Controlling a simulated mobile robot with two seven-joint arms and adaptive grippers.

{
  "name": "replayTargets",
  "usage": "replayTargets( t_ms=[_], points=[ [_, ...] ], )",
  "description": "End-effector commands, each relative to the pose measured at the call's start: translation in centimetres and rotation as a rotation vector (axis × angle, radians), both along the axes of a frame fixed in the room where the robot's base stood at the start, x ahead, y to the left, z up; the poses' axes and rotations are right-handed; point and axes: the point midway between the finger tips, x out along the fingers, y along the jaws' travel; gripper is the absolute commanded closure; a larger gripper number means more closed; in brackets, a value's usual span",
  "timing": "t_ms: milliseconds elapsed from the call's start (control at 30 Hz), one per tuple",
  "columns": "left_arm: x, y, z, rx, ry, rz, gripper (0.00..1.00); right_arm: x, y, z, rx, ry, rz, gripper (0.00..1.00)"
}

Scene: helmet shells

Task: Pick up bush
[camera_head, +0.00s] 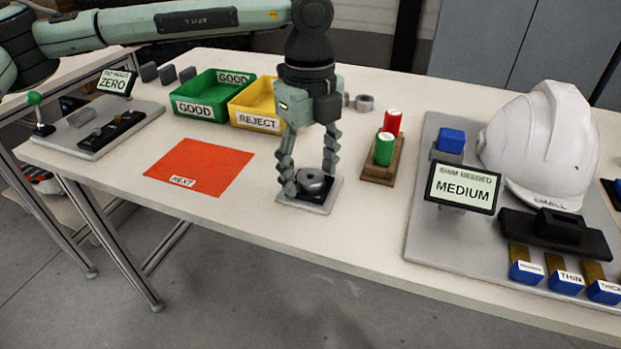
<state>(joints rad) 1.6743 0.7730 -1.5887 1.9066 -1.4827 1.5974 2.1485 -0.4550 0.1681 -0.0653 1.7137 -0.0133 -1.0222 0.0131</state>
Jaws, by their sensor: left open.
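A grey metal bush (313,182), a short ring with a hole in its top, sits on a small black-and-grey stand (310,201) near the middle of the table. My left gripper (310,175) points straight down over it. Its two jointed fingers are open, one on the left and one at the right rear of the bush. The fingertips are down at about the height of the bush. I cannot tell whether they touch it. My right gripper is not in view.
An orange NEXT mat (198,167) lies left of the stand. Green GOOD (205,108) and yellow REJECT (255,121) bins stand behind. A wooden block (381,172) holds red and green cylinders. Another grey ring (364,103) lies behind. A white helmet (535,140) and MEDIUM display (462,188) are right.

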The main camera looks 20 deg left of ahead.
Motion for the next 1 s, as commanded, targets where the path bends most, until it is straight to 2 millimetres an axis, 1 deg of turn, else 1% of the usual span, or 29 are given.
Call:
replayTargets(
  t_ms=[100,133,567,833,1000],
  points=[
    [0.0,0.0,0.0,0.0,0.0,0.0,0.39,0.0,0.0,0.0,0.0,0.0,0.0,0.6],
    [0.0,0.0,0.0,0.0,0.0,0.0,0.42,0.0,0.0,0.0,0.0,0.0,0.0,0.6],
    [0.0,0.0,0.0,0.0,0.0,0.001,0.95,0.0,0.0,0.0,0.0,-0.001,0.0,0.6],
    [0.0,0.0,0.2,-0.001,-0.001,0.001,0.96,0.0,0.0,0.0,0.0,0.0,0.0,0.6],
    [0.1,0.0,1.2,0.0,-0.002,0.001,0.96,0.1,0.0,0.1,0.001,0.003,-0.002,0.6]
  ],
)
